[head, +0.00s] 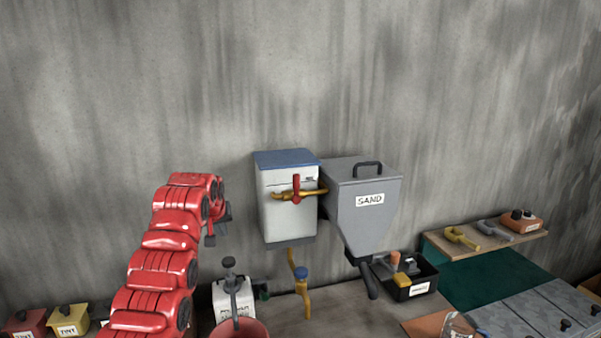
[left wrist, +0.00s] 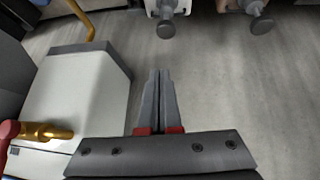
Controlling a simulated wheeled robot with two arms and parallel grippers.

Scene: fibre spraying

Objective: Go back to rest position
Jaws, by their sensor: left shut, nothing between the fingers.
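My left gripper (head: 215,232) is at the end of the red left arm, raised left of the white dispenser box (head: 288,208) in the head view. In the left wrist view, my left gripper (left wrist: 160,85) has its two grey fingers together with nothing between them. The white dispenser box (left wrist: 85,95) stands just left of the fingers there, apart from them. Its brass tap with a red handle (head: 296,190) is on its front. My right gripper is not in view.
A grey SAND hopper (head: 365,222) hangs beside the box. Below are a labelled white container (head: 234,297), a reddish bucket (head: 240,330) and a black bin (head: 418,286). Tint boxes (head: 68,320) sit at lower left. A shelf (head: 490,244) holds tools at right. The wall above is bare.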

